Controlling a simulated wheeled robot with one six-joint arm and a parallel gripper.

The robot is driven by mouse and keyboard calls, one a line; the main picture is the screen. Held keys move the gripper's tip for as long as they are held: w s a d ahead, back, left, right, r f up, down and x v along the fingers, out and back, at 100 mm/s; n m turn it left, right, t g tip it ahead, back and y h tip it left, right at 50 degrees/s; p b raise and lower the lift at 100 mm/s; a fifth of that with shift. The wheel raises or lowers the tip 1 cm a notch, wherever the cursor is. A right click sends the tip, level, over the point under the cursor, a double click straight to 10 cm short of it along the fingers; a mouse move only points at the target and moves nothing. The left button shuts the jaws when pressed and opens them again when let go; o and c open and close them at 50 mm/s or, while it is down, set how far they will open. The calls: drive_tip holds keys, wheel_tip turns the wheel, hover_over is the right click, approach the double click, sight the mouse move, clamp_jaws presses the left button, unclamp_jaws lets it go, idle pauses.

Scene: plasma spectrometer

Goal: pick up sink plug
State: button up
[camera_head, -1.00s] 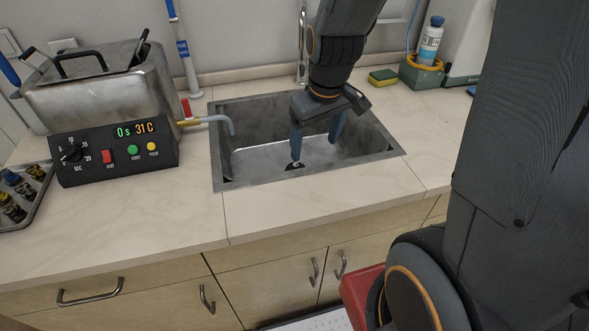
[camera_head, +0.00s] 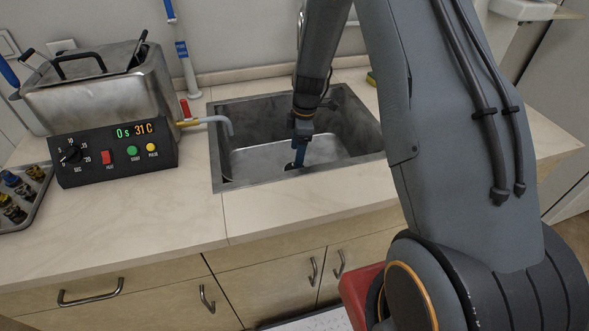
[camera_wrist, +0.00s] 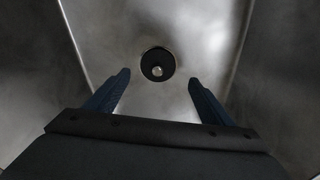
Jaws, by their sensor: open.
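The sink plug (camera_wrist: 157,64) is a small round dark disc with a light knob at its centre. In the wrist view it lies on the sink floor, ahead of and between my two fingertips. In the head view a small dark part of the plug (camera_head: 290,166) shows beside my finger; the rest is hidden. My gripper (camera_wrist: 159,78) is open and empty, with blue fingers apart on either side of the plug's line. In the head view my gripper (camera_head: 300,162) is down inside the metal sink (camera_head: 250,178), close to the plug.
The sink's walls and rim surround my gripper. A metal bath with a control panel (camera_head: 115,152) stands left of the sink, and its spout (camera_head: 215,120) reaches over the sink's left edge. The front counter (camera_head: 280,212) is clear.

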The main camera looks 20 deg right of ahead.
drive_tip(key=shift+w+a+f+p, duration=0.15)
drive_tip(key=shift+f+p, duration=0.4)
drive_tip(key=shift+f, duration=0.85)
drive_tip(key=shift+w+a+f+p, duration=0.1)
drive_tip(key=shift+f+p, duration=0.4)
drive_tip(key=shift+f, duration=0.85)
drive_tip(key=c, duration=1.1)
